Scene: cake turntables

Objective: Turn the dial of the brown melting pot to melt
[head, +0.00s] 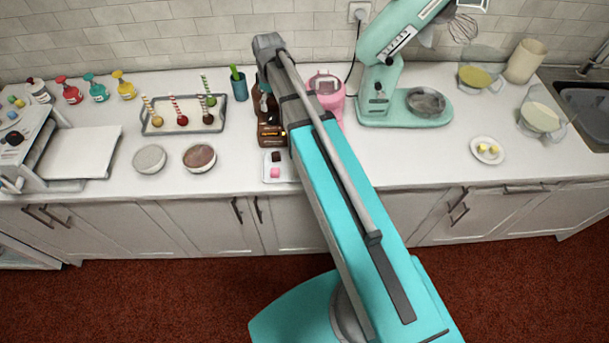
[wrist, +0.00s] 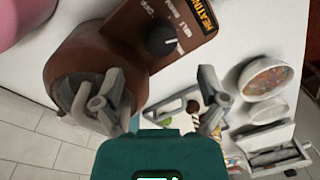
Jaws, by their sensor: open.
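The brown melting pot (wrist: 86,62) fills the upper left of the wrist view. Its round black dial (wrist: 161,41) sits on a brown panel (wrist: 187,55) with small setting words and an orange heating label. A pale mark shows on the dial, but I cannot tell its setting. My gripper (wrist: 160,88) is open and empty, with its fingers apart below the dial in the picture. The left finger overlaps the pot's bowl in view; contact cannot be told. In the head view the brown pot (head: 268,134) is partly hidden by my arm.
A pink melting pot (head: 328,90) stands just right of the brown one. A small white plate (head: 268,175) with two pieces lies in front. A rack of cake pops (head: 184,119) and two round tubs are to the left. The mint mixer (head: 380,105) stands to the right.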

